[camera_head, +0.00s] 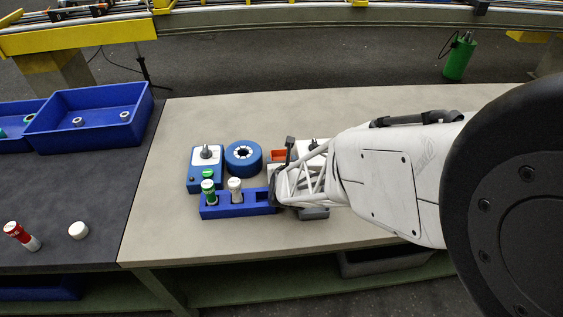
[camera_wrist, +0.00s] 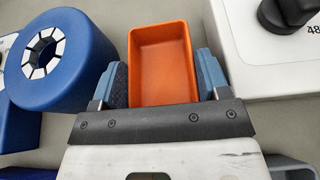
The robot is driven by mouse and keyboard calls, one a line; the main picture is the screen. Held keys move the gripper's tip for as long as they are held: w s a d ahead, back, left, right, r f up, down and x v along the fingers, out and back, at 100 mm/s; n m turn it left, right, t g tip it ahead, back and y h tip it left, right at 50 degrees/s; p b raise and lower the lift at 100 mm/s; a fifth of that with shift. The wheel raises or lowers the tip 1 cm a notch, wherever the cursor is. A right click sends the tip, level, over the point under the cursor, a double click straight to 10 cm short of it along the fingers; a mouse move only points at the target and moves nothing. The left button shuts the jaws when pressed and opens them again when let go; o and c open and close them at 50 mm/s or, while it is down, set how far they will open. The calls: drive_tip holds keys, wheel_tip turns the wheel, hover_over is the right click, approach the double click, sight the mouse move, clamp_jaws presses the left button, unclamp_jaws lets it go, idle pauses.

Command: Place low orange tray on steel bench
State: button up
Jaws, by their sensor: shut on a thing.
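The low orange tray (camera_wrist: 162,60) sits between the two blue-grey padded fingers of my gripper (camera_wrist: 161,78) in the wrist view, with a finger against each long side. Its inside looks empty. In the head view only a small orange part of the tray (camera_head: 277,155) shows; my arm and gripper hide the rest. Whether the tray touches the surface below is not clear. A light grey bench top (camera_head: 200,125) lies under my gripper, and a dark-topped bench (camera_head: 75,190) adjoins it on the left. I cannot tell which one is the steel bench.
A blue ring-shaped holder (camera_head: 243,156) and a blue box with a white top (camera_head: 205,165) stand left of the tray. A blue rack (camera_head: 222,208) with bottles stands in front. A white device (camera_wrist: 285,50) is close on the right. Blue bins (camera_head: 90,118) occupy the dark bench's back.

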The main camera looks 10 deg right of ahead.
drive_tip(key=shift+f, duration=0.1)
drive_tip(key=o, duration=0.7)
drive_tip(key=shift+s+r, duration=0.1)
drive_tip(key=shift+r, duration=0.1)
drive_tip(key=shift+v, duration=5.9)
